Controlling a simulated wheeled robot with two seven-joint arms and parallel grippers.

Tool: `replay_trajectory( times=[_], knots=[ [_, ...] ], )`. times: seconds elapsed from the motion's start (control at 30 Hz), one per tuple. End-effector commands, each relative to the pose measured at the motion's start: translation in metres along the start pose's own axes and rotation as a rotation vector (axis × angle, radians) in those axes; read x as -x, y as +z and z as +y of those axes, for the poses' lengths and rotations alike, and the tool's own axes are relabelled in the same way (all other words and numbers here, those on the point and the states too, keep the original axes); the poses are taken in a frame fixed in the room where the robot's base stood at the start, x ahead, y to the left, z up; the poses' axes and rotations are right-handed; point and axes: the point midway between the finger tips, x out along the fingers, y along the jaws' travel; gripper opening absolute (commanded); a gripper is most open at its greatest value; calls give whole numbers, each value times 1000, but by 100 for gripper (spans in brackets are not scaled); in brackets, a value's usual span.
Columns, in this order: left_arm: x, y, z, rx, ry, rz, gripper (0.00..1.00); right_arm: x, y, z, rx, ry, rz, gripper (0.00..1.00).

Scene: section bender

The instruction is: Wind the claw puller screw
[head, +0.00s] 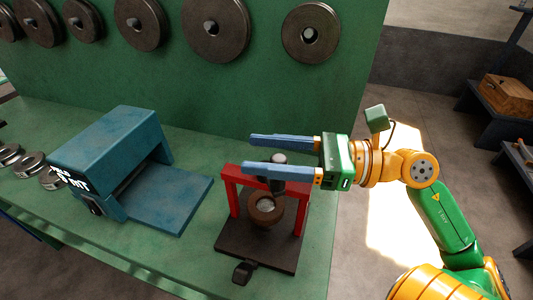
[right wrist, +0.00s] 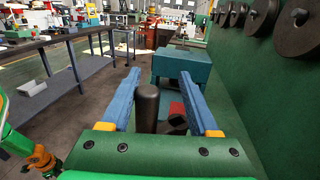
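The claw puller has a red frame (head: 231,197) on a dark base plate (head: 268,250) at the bench's front right corner. A brown ring-shaped part (head: 264,213) sits inside the frame. The dark upright screw top (head: 279,159) rises above the crossbar; in the right wrist view it is a dark rounded cylinder (right wrist: 147,108). My right gripper (head: 248,152) comes in level from the right, open, with its long blue fingers on either side of the screw top. In the right wrist view the gripper (right wrist: 161,72) has the cylinder nearer its left finger, with a gap to the right finger. My left gripper is not in view.
A blue machine (head: 118,150) with a flat shelf stands left of the puller on the green bench (head: 205,150). Several grey discs hang on the green back panel (head: 262,80). Round metal parts (head: 32,163) lie at the far left. Open floor is right of the bench.

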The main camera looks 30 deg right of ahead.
Motion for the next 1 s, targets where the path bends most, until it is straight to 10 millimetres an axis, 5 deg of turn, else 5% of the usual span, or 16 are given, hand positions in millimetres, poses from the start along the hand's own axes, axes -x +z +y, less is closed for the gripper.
replay_trajectory(
  times=[0.37,0.7,1.0],
  knots=[
    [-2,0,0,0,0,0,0,2,-2,0,-1,2,3,60],
    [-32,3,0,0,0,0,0,62,-4,0,1,-1,1,60],
    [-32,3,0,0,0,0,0,71,0,2,0,3,3,60]
  ],
)
